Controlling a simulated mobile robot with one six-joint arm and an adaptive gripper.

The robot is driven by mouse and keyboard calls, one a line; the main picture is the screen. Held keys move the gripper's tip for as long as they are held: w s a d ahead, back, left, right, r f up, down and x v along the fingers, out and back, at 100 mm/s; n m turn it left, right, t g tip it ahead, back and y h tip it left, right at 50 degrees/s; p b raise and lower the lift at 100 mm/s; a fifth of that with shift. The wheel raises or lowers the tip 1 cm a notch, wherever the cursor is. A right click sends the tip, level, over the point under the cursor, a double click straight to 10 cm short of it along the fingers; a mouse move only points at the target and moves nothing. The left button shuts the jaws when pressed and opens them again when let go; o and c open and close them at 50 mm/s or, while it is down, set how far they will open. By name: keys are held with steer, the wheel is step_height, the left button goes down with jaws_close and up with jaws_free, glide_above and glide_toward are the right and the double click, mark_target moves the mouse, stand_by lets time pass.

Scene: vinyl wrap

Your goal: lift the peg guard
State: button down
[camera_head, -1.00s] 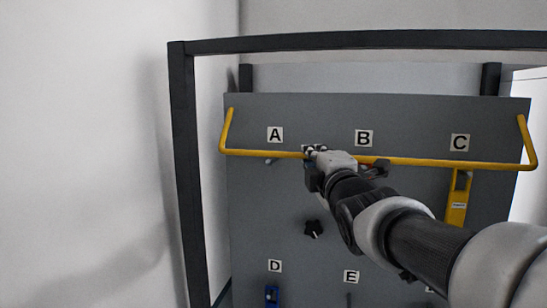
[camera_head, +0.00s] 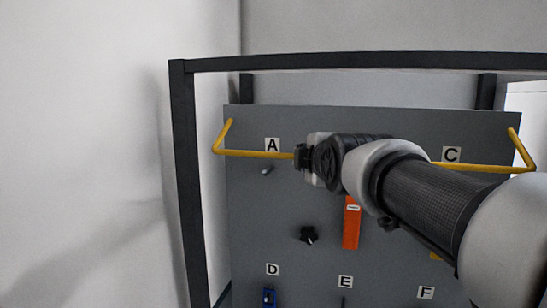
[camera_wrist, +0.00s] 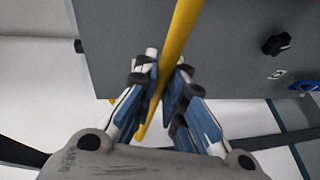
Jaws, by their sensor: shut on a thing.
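The peg guard (camera_head: 245,153) is a yellow bar with bent ends, running across the upper part of the grey board (camera_head: 245,205), below the letter labels. My gripper (camera_head: 299,157) is at the bar between labels A (camera_head: 272,145) and C (camera_head: 451,154), and my arm hides the bar's middle. In the wrist view the yellow bar (camera_wrist: 183,28) passes between the two fingers of my gripper (camera_wrist: 163,72), which are shut on it. A peg (camera_head: 267,171) shows just below the bar under A. Label B is hidden behind my arm.
An orange tool (camera_head: 351,228) hangs in the middle of the board. A black knob (camera_head: 308,235) sits to its left. A blue item (camera_head: 269,297) is below label D (camera_head: 272,269). A dark frame (camera_head: 185,180) surrounds the board, with a white wall to the left.

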step_height(320, 180, up, 8)
steer(key=s+p, duration=0.1)
steer(key=p, duration=0.1)
steer(key=shift+s+a, duration=0.25)
stand_by(0.3)
steer(key=shift+r, duration=0.25)
steer(key=c, duration=1.9)
jaws_free()
steer(key=shift+o, duration=1.2)
steer(key=shift+f, duration=0.15)
steer(key=shift+s, duration=0.1)
steer(key=v, duration=1.2)
